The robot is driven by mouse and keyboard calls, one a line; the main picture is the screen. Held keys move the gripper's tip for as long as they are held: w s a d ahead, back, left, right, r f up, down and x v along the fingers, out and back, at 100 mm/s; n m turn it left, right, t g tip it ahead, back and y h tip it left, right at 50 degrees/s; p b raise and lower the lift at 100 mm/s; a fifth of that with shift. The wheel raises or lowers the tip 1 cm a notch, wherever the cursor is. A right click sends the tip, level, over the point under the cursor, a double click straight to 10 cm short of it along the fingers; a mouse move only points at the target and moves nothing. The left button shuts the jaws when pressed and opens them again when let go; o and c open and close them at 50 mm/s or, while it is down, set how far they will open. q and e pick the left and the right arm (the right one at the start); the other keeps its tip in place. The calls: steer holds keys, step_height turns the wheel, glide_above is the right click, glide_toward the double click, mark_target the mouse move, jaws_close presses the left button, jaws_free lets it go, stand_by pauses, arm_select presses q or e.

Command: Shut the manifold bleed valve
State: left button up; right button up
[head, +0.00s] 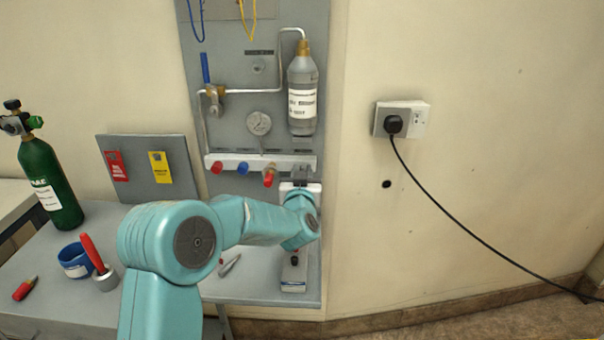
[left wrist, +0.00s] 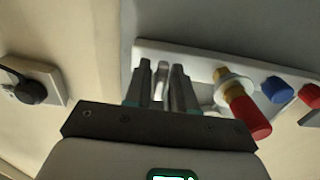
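The white manifold bar (head: 240,161) runs across the lower part of the grey wall panel. It carries a red knob (head: 217,167), a blue knob (head: 243,168) and a brass-and-red valve (head: 269,176). I cannot tell from any label which part is the bleed valve. My left gripper (head: 301,171) is at the bar's right end, right of the brass-and-red valve. In the left wrist view its two fingers (left wrist: 162,85) stand slightly apart, with a pale metallic piece between them; whether they grip it is unclear. The brass-and-red valve (left wrist: 242,108) is beside the fingers. My right gripper is not in view.
A grey cylinder (head: 302,94), a gauge (head: 259,123) and a blue-handled valve (head: 211,91) are on the panel above. A socket with a black plug (head: 393,124) is to the right. A green bottle (head: 51,182) stands on the left table. The right wall is mostly bare.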

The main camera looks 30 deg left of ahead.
arm_select(q)
steer(key=shift+o, duration=0.4)
steer(key=b+v, duration=0.1)
steer(key=v, duration=1.5)
steer(key=shift+d, duration=0.2)
steer(key=shift+s+f, duration=0.15)
